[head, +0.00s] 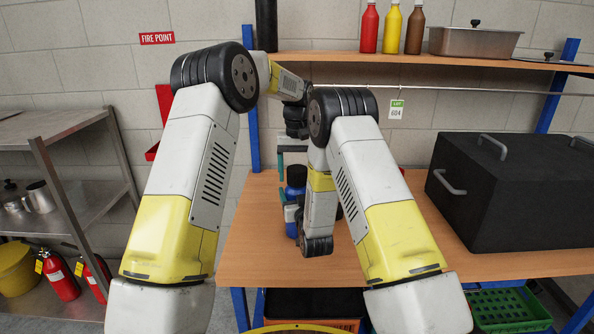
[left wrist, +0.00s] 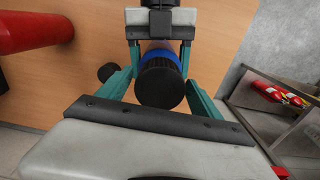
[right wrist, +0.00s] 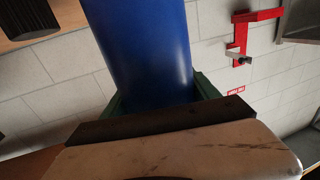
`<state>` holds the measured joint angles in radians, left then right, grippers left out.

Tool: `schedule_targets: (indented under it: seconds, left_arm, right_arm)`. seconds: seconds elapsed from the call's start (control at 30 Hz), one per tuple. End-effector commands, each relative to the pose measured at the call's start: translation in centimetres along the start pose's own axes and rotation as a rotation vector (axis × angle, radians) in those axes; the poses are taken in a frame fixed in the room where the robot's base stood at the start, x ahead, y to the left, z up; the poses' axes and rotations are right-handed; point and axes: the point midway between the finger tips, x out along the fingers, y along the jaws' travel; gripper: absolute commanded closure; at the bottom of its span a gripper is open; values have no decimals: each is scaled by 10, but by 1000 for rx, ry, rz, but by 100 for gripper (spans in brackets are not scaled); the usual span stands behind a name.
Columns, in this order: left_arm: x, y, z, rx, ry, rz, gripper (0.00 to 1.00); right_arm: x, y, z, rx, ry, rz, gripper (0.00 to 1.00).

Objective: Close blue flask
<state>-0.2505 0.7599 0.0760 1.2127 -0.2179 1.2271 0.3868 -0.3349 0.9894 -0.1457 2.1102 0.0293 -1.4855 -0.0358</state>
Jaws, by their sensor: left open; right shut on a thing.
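The blue flask (head: 291,222) stands upright on the wooden table, partly hidden by my right arm. Its black ribbed top (head: 296,176) shows above the body. In the left wrist view the black top (left wrist: 160,85) sits over a blue ring, between the teal fingers of my left gripper (left wrist: 160,55). That gripper (head: 294,158) is open above the flask, fingers on either side of the top. I cannot tell whether the top is fully seated. My right gripper (right wrist: 152,92) is shut on the blue body (right wrist: 145,40) from the side.
A small dark round thing (left wrist: 107,72) is near the flask. A large black box (head: 510,190) fills the table's right side. A red cylinder (left wrist: 35,28) shows in the left wrist view. Bottles (head: 392,28) and a metal pan (head: 472,42) stand on the shelf above.

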Motion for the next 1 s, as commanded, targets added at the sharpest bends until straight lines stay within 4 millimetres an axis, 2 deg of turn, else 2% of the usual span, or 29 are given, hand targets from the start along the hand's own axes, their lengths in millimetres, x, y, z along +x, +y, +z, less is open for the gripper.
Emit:
schedule_targets:
  seconds: [0.07, 0.1, 0.4, 0.43, 0.63, 0.67, 0.7, 0.77, 1.0]
  left_arm:
    - [0, 0, 0, 0, 0, 0, 25]
    - [0, 0, 0, 0, 0, 0, 29]
    - [0, 0, 0, 0, 0, 0, 88]
    - [0, 0, 0, 0, 0, 0, 91]
    - [-1, 0, 0, 9, 0, 0, 92]
    - [-1, 0, 0, 9, 0, 0, 37]
    - [-1, 0, 0, 9, 0, 0, 29]
    - [-1, 0, 0, 9, 0, 0, 18]
    - [-1, 0, 0, 9, 0, 0, 18]
  right_arm:
    - [0, 0, 0, 0, -1, 0, 100]
    - [0, 0, 0, 0, -1, 0, 100]
    - [0, 0, 0, 0, 0, 0, 100]
    - [0, 0, 0, 0, 0, 0, 100]
    - [0, 0, 0, 0, 0, 0, 100]
    - [0, 0, 0, 0, 0, 0, 100]
    - [0, 0, 0, 0, 0, 0, 100]
    - [0, 0, 0, 0, 0, 0, 100]
    - [0, 0, 0, 0, 0, 0, 100]
